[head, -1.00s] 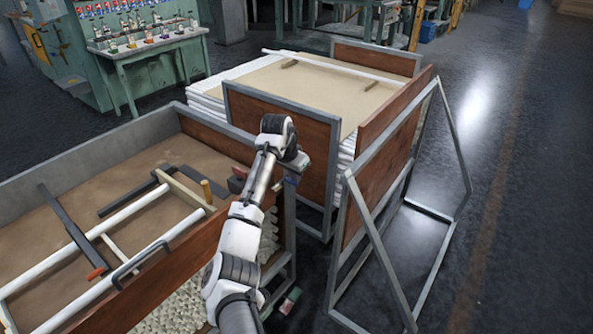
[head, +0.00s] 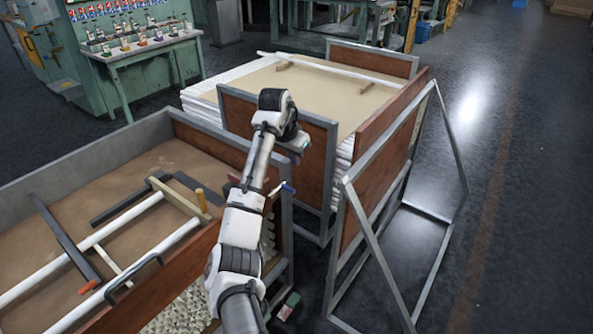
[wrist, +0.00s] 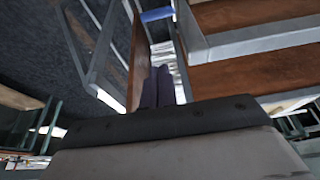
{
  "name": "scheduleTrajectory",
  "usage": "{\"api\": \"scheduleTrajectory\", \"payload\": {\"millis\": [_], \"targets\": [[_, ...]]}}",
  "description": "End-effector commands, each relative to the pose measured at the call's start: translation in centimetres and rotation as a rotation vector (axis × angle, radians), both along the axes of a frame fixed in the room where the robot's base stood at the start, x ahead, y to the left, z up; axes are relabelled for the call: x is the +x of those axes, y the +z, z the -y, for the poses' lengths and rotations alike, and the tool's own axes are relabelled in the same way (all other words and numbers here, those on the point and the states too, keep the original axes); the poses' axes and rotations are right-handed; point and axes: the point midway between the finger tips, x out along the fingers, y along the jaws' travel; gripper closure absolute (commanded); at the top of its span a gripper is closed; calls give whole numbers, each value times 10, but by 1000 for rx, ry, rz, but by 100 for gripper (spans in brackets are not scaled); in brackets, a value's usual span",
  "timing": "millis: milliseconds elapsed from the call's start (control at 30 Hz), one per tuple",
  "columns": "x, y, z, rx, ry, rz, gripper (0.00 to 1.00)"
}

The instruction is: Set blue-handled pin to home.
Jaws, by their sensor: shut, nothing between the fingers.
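The blue handle of the pin (head: 288,187) shows in the head view, just right of my forearm, by the corner post of the near crate; a short light piece beside it may be its shaft. In the wrist view the blue handle (wrist: 156,14) lies at the top edge, past my fingertips and apart from them. My gripper (wrist: 157,76) is shut with its two dark fingers together and empty. In the head view my gripper (head: 296,159) hangs above and slightly right of the handle. The rest of the pin and any mark for home cannot be made out.
The near crate (head: 85,160) holds white tubes and dark bars. A stack with a brown-panelled frame (head: 270,125) stands behind, and a leaning metal-framed panel (head: 380,165) stands at the right. A narrow gap lies between them; open floor (head: 520,200) is further right.

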Motion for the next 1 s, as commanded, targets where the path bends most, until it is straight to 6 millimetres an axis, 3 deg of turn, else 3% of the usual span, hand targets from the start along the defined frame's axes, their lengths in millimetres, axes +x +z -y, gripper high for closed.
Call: {"api": "scheduleTrajectory", "payload": {"millis": [200, 633, 733, 867, 1000], "targets": [[-7, 22, -5, 1, 0, -1, 100], [-7, 27, -6, -3, 2, 5, 100], [1, 38, -10, -39, 33, 89, 100], [22, 86, -34, -148, 148, 377, 100], [22, 170, -98, -276, 338, 797, 100]]}}
